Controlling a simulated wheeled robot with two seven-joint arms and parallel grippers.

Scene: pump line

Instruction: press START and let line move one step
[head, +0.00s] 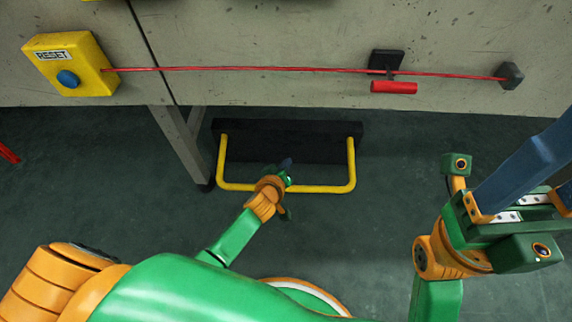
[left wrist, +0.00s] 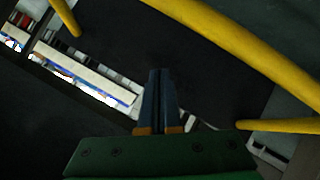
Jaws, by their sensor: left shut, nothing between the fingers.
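No START button shows in either view. The labelled control in sight is a yellow RESET box (head: 90,78) with a blue button (head: 68,78), at the upper left of the head view. My left gripper (head: 286,163) is low, over the dark block with the yellow rail. Its blue fingers (left wrist: 158,100) are together and empty in the left wrist view, pointing at a dark surface. My right gripper (head: 545,165) is at the right edge of the head view, with its blue fingers apart; the tips are cut off by the frame.
A red cord (head: 240,69) runs along the grey panel (head: 300,30) with a red handle (head: 394,87). Below, a yellow rail (head: 352,165) fronts a black block (head: 290,130); the rail also crosses the left wrist view (left wrist: 235,40). A panel leg (head: 180,145) stands left.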

